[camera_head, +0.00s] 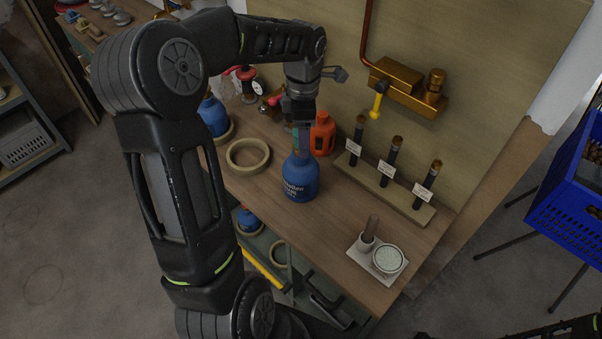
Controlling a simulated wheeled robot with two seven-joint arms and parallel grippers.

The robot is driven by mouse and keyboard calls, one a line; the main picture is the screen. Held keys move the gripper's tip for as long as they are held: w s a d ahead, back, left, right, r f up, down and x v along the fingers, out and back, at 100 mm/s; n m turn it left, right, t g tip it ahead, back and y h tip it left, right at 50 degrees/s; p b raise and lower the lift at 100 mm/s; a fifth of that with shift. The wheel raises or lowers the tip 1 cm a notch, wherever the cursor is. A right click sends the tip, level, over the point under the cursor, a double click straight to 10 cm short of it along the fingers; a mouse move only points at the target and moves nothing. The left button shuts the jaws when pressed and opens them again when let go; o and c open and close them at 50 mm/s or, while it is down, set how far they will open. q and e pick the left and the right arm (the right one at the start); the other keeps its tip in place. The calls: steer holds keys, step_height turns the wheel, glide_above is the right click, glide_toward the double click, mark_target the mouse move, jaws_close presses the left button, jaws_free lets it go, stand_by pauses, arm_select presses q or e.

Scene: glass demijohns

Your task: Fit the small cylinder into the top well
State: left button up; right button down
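A blue bottle (300,180) with white lettering stands upright near the middle of the wooden bench. My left gripper (303,146) points down directly above it, its tips at the bottle's neck. The neck and mouth are hidden by the gripper, and I cannot tell whether it holds a small cylinder or is touching the bottle. Dark slim cylinders with brown tops stand upright in a wooden rack (408,203), each with a white label: one at the left (358,136), one in the middle (391,160) and one at the right (429,182). My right gripper is out of view.
A tan ring (248,154) lies left of the bottle. An orange-red container (322,134) stands behind it. A brass fixture (408,89) juts from the back panel.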

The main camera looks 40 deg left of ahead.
mark_target(301, 166)
arm_select(q)
steer(key=shift+f, duration=0.25)
steer(key=shift+a+f+p, duration=0.15)
steer(key=shift+f+p, duration=0.25)
steer(key=shift+f, duration=0.95)
steer(key=shift+a+f+p, duration=0.1)
steer(key=shift+f+p, duration=0.25)
steer(key=shift+f, duration=0.95)
jaws_close()
steer(key=shift+r, duration=0.1)
